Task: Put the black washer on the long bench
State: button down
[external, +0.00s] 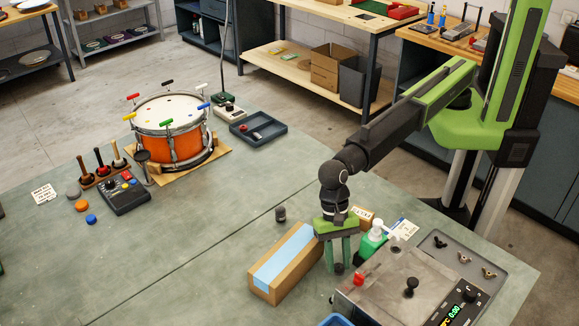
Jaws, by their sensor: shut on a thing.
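My gripper (339,264) points down over the near right part of the large grey-green bench (215,235), just right of a long cardboard box with a light blue top. Its green fingers are shut on a small dark thing at their tips, which I take to be the black washer (339,269). Its shape is too small to make out, and I cannot tell whether it touches the surface below.
The cardboard box (287,263) is close left of my gripper; a green bottle (373,236) and a metal machine (400,290) are close right. A small dark cylinder (281,214) stands behind the box. An orange drum (170,130) stands farther back.

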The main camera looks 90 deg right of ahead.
jog(key=shift+f, duration=0.95)
jog(key=shift+r, duration=0.25)
jog(key=shift+f, duration=0.25)
jog(key=c, duration=1.1)
grip_release()
jog(key=shift+r, duration=0.1)
jog(key=shift+r, duration=0.3)
jog(key=p+v, duration=1.1)
jog(key=shift+d+r, duration=0.25)
jog(key=shift+r, duration=0.05)
